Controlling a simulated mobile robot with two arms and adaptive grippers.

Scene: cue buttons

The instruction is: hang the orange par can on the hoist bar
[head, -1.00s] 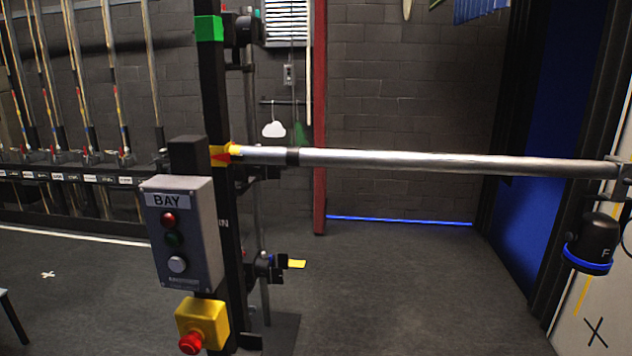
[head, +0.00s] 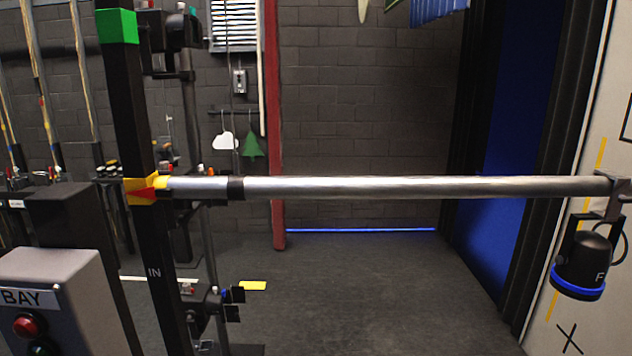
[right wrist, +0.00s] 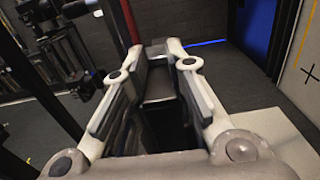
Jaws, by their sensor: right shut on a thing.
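The silver hoist bar (head: 420,187) runs level across the head view, from a yellow and red bracket (head: 146,189) on the left post to a bracket at the right. A black par can with a blue ring and the letter F (head: 580,265) hangs below its right end. My right gripper (right wrist: 160,68) shows in the right wrist view, shut on a dark thing (right wrist: 160,88) between its fingers. Most of that thing is hidden, and no orange shows on it. My right gripper and my left gripper are both out of the head view.
A grey BAY button box (head: 62,290) stands at the lower left beside the black post (head: 130,100) with a green band. A black door frame and blue panel (head: 500,190) are at the right. The middle of the bar and the floor below are clear.

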